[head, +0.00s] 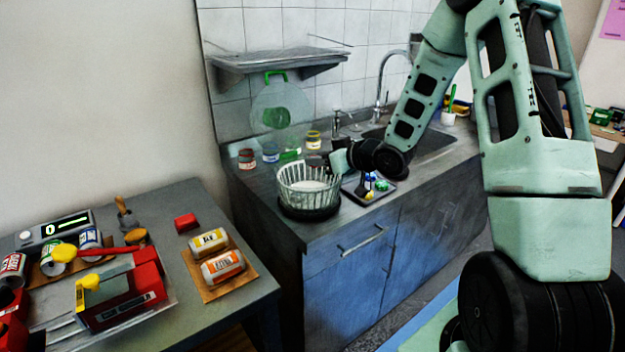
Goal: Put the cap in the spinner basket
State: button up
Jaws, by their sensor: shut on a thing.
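The spinner basket (309,188) is a pale, ribbed, open-topped round basket on a dark round base on the grey counter. My gripper (333,162) is at the basket's back right, near rim height, with its wrist to the right. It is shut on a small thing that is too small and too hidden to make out. I cannot tell whether this is the cap, and no cap shows clearly elsewhere. I cannot tell if the gripper is over the rim or behind it.
A dark tray (351,190) with small coloured items stands right of the basket. A wall shelf (277,62) hangs above. A cluttered side table (190,199) stands at left.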

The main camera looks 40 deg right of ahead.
notch_tip(320, 180, down, 5)
jog(key=shift+d+r, duration=0.1)
dwell(0.4)
